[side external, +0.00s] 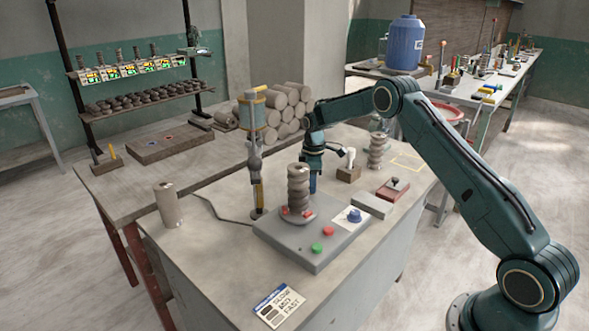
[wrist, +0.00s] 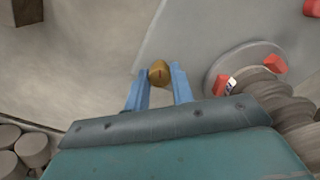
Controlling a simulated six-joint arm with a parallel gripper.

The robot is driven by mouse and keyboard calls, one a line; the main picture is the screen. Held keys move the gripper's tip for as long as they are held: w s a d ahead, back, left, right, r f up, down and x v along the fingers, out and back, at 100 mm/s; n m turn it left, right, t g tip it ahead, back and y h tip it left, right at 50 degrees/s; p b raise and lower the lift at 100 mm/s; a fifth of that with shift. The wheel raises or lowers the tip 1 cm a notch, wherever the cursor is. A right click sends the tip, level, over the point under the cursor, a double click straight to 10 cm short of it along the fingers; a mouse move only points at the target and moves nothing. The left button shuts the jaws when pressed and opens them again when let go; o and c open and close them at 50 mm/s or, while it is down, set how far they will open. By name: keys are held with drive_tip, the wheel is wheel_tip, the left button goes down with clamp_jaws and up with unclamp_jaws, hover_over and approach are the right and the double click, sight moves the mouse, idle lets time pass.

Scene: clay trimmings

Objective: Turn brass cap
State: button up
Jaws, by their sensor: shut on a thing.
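The brass cap (wrist: 159,72) is a small, rounded golden piece with a dark line on its face. In the wrist view it sits between the blue fingertips of my gripper (wrist: 161,78), which is shut on it. The cap is near the edge of the grey machine base (wrist: 195,35). In the side view my gripper (side external: 312,186) points down behind the ribbed clay column (side external: 298,188), and the cap cannot be made out there.
The column stands on a round plate with red clamps (side external: 308,214), close to my gripper. The machine base carries red (side external: 328,231) and green (side external: 316,248) buttons and a blue knob (side external: 354,215). An upright tool (side external: 256,160) stands to the left. Free tabletop lies front left.

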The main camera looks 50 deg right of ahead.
drive_tip(key=m, duration=1.1)
drive_tip(key=shift+m, duration=0.3)
drive_tip(key=shift+r, duration=0.1)
drive_tip(key=o, duration=1)
wheel_tip(320, 180, up, 14)
idle(0.5)
